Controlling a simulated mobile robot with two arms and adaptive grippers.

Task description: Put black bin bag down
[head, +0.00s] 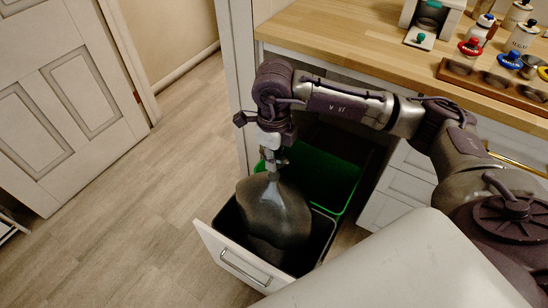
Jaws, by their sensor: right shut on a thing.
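The black bin bag (276,212) hangs full and rounded, with its gathered neck at the top. My right gripper (271,165) is shut on this neck and holds the bag from above. The bag's lower part is inside or just over a dark bin (322,228) in the pulled-out drawer; I cannot tell whether it touches the bottom. My left gripper is not in view.
A green bin (325,180) stands behind the dark bin in the same drawer, whose white front (238,258) has a metal handle. A wooden counter (335,30) with jars and utensils is above. The wood floor (130,215) at left is clear, beside a white door (65,95).

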